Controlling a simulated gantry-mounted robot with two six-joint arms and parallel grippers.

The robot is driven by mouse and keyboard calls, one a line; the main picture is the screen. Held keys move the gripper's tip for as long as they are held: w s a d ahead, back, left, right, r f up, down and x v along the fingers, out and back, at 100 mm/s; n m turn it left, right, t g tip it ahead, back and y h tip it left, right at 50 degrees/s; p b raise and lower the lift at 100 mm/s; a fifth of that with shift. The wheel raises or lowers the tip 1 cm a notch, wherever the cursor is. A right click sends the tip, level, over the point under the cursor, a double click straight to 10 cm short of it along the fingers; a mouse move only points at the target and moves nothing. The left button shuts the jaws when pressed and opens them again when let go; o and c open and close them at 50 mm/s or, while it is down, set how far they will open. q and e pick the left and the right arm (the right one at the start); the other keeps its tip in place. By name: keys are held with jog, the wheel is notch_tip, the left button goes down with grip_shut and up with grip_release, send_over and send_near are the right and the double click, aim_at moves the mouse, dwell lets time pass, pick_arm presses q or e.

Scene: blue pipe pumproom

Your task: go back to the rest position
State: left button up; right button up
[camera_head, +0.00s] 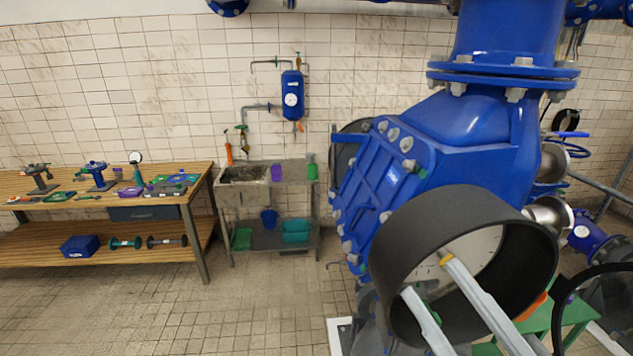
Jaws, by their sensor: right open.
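My right gripper (425,277) reaches in from the lower right. Its two light grey fingers are apart, with nothing visible between them in their grip. The fingers lie across the opening of a large black ring (440,215) with a pale dial face inside it, which looks like a gauge. I cannot tell whether the fingertips touch the dial or the ring. A small yellow-orange patch shows at the upper fingertip. My left gripper is not in view.
A large blue pump casing with pipe (480,120) stands close behind the ring. A black wheel rim and a green stand (570,320) crowd the lower right. A steel sink (245,175) and a wooden workbench (60,222) stand along the tiled wall. The floor (200,315) at left front is clear.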

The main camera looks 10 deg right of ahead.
jog(key=d+r+m+t+h+p, duration=0.2)
jog(key=r+p, duration=0.6)
jog(key=r, duration=0.7)
jog(key=s+d+r+m+t+h+p, duration=0.1)
jog(key=r+m+t+h+p, duration=0.3)
jog(key=r, duration=1.1)
jog(key=d+m+h+p, duration=0.1)
jog(key=m+h+p, duration=0.1)
jog(key=m+p, duration=0.2)
jog(key=shift+s+r+m+h, duration=0.3)
jog(key=shift+m+h, duration=0.1)
jog(key=shift+m, duration=0.3)
